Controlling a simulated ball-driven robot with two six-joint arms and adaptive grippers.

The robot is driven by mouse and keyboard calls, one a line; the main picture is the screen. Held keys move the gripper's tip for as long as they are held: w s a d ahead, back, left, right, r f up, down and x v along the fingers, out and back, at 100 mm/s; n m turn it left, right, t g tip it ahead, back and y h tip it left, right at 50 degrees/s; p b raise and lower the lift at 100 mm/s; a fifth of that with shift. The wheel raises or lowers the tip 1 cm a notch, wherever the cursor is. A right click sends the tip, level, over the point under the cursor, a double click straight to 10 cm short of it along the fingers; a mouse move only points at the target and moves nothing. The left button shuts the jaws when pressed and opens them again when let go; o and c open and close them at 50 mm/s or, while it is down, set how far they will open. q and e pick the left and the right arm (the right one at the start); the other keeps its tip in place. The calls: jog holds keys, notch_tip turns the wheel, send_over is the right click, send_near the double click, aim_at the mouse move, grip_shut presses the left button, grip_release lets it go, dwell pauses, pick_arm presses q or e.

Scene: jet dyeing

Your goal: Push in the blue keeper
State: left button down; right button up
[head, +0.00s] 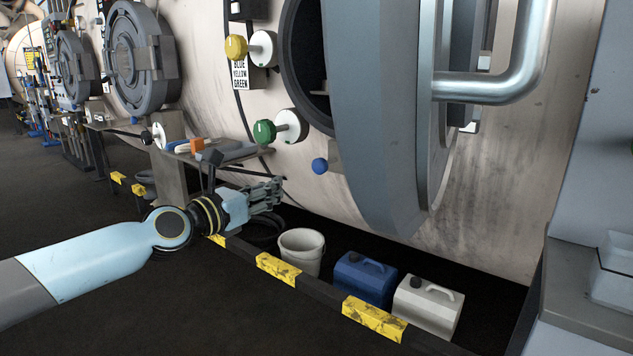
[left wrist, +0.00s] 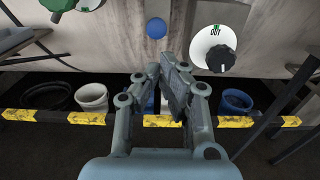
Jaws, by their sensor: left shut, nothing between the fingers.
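The blue keeper (head: 320,166) is a small round blue knob low on the pale vessel wall, left of the big open grey door. In the left wrist view the blue keeper (left wrist: 156,28) shows just above and beyond my fingertips, in full view. My left gripper (head: 277,190) is shut and empty. It is to the left of the keeper and slightly lower in the head view, apart from it. In the left wrist view the left gripper (left wrist: 165,70) points toward the wall beneath the keeper. My right gripper is not in view.
The heavy door (head: 385,120) stands open. A bucket (head: 301,252), blue can (head: 364,279) and white can (head: 427,305) stand behind a striped curb (head: 283,270).

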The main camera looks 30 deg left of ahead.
aim_at(319, 168)
pick_arm(q)
jog(key=w+b, duration=0.1)
jog(key=w, duration=0.2)
jog(key=w+b, duration=0.1)
jog(key=w, duration=0.3)
jog(key=w+b, duration=0.1)
jog(key=w, duration=0.3)
jog(key=shift+w+d+f, duration=0.15)
jog(key=shift+d+f, duration=0.05)
jog(key=shift+d, duration=0.2)
jog(key=shift+w+r+b, duration=0.1)
jog(key=shift+w+b, duration=0.2)
jog(key=shift+w, duration=0.5)
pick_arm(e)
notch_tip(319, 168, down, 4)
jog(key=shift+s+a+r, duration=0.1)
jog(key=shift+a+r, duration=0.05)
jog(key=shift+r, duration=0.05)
pick_arm(q)
jog(key=shift+w+d+b, duration=0.15)
jog(key=shift+w+b, duration=0.3)
jog(key=shift+w, duration=0.9)
jog(key=shift+r, duration=0.2)
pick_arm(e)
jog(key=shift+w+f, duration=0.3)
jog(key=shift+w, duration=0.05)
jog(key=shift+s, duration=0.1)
